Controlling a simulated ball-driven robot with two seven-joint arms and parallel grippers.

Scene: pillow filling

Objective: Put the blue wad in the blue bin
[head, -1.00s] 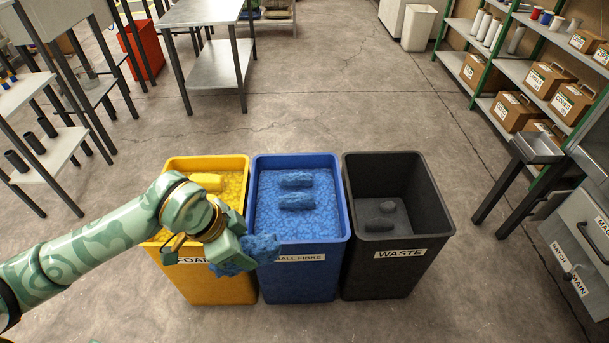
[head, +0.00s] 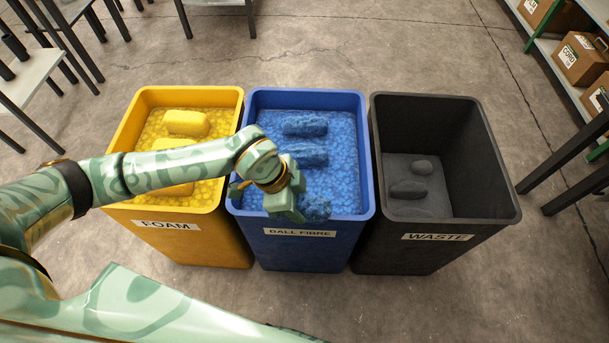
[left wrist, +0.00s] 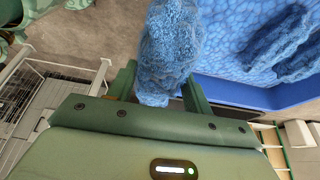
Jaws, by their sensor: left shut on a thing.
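The blue wad (head: 314,207) is a rough, fluffy lump held in my left gripper (head: 298,204). In the left wrist view the wad (left wrist: 168,50) sits between the fingers of the left gripper (left wrist: 160,90). In the head view the gripper and wad are over the front rim of the blue bin (head: 365,185), labelled BALL FIBRE; their exact height above it is hard to tell. The bin holds blue fill and two other blue wads, an upper one (head: 304,125) and a lower one (head: 308,155). My right gripper is not in view.
The yellow FOAM bin (head: 225,225) stands left of the blue bin, with yellow pieces inside, partly behind my left arm. The black WASTE bin (head: 500,200) stands right, holding dark lumps. Shelves with boxes (head: 580,58) are at upper right.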

